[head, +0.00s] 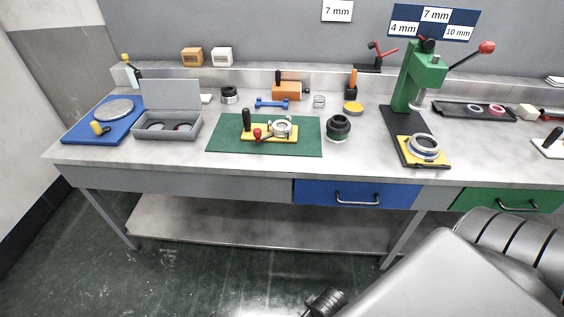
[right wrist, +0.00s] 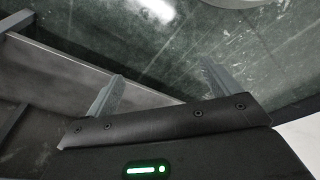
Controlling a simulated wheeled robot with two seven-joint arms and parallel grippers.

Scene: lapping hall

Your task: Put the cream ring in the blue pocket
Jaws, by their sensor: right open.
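I cannot pick out a cream ring for certain. A pale metallic ring (head: 282,127) sits in a yellow fixture (head: 255,132) on the green mat (head: 222,143). Another pale ring (head: 424,147) sits on the yellow plate under the green press. My right gripper (right wrist: 163,75) is open and empty in the right wrist view, low over the floor, away from the bench top. My left gripper is not in view.
A green press (head: 416,80) stands at the right, beside a dark tray (head: 455,108) with a dark ring and a pink ring. A dark green-banded cup (head: 338,128) stands right of the mat. A blue board (head: 88,130) lies far left. The bench's front edge is mostly clear.

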